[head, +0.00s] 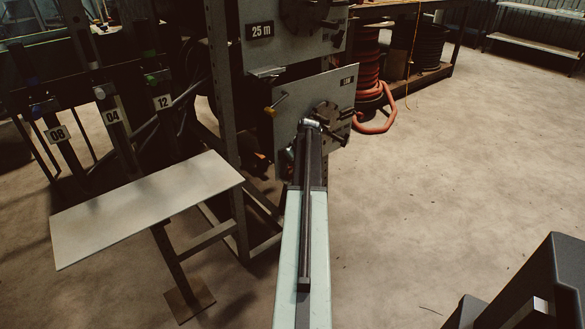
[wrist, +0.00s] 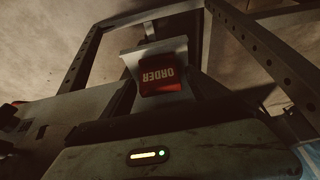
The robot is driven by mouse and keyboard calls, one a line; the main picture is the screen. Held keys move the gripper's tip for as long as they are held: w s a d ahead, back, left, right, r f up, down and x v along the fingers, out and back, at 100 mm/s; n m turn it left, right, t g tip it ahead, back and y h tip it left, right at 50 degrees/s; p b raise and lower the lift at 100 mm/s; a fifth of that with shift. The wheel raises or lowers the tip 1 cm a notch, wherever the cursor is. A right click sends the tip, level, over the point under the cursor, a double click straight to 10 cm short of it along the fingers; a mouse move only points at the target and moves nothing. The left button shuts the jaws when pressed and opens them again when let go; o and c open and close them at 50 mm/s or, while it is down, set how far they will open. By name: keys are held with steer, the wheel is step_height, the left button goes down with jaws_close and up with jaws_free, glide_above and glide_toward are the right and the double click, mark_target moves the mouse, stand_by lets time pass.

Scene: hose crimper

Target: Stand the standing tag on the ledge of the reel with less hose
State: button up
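In the wrist view a red tag (wrist: 163,80) with "ORDER" on it, upside down in the picture, sits against a pale grey ledge or bracket (wrist: 127,60). My gripper (wrist: 150,112) fills the lower part of that view, right in front of the tag. Its fingertips are not clear, so I cannot tell whether they touch the tag. In the head view my arm reaches to the lower reel panel (head: 340,100), whose small label I cannot read surely. The upper reel panel (head: 226,55) reads "25 m" and has a small ledge (head: 266,72) under it.
A pale tabletop (head: 145,205) stands at left, near posts marked 08, 04 and 12. The perforated rack post (wrist: 265,50) is close on the right in the wrist view. A red hose reel (head: 368,70) stands behind. The floor at right is clear.

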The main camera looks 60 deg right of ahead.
steer(key=shift+r, duration=0.1)
steer(key=shift+r+p, duration=0.3)
steer(key=shift+p, duration=0.1)
steer(key=p+v, duration=1)
steer(key=v, duration=0.1)
steer(key=shift+r+p, duration=0.25)
steer(key=shift+p, duration=0.05)
steer(key=shift+s+a, duration=0.1)
steer(key=shift+a, duration=0.05)
